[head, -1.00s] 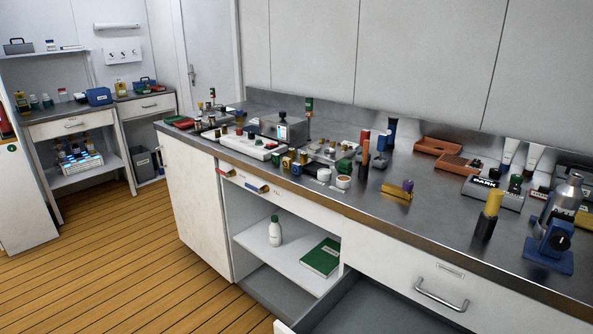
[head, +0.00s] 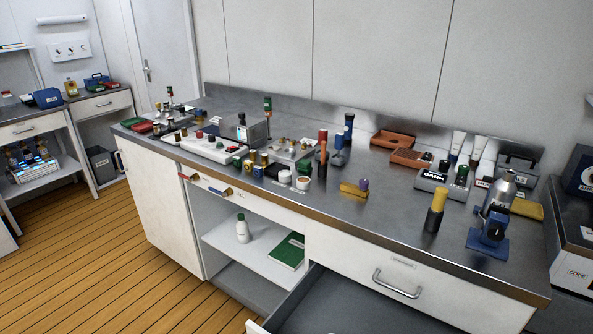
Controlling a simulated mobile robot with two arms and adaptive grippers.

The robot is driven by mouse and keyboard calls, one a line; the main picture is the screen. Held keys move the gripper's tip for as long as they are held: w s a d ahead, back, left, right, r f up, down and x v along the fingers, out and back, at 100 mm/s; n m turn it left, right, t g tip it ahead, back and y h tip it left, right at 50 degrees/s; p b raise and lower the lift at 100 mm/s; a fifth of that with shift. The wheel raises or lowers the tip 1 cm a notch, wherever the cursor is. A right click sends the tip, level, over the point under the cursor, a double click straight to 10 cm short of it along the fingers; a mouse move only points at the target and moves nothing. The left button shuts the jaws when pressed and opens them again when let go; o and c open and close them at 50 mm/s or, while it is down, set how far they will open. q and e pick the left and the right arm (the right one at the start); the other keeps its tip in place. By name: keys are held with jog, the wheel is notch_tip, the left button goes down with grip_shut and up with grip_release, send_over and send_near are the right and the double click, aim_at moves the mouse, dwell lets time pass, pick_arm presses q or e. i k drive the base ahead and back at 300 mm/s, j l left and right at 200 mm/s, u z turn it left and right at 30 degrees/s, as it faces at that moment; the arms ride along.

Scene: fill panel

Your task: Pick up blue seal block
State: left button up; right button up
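A small blue block (head: 258,171) sits near the front edge of the steel counter (head: 400,222), among small green and gold pieces; it is too small to tell surely whether it is the seal block. Other blue things on the counter are a dark blue tube (head: 348,128) and a blue piece (head: 338,156) near the middle. Neither of my grippers shows in the head view.
A yellow-topped black cylinder (head: 435,211) and a blue-based device (head: 489,233) stand at the right. An open drawer (head: 335,305) juts out below the counter. The counter's front middle is fairly clear.

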aim_at(258, 170)
jog(key=i+j+z, duration=0.15)
jog(key=z, duration=0.25)
jog(key=j+z, duration=0.2)
jog(key=z, duration=0.2)
jog(key=i+j+z, duration=0.15)
jog(key=z, duration=0.3)
jog(key=j, duration=0.1)
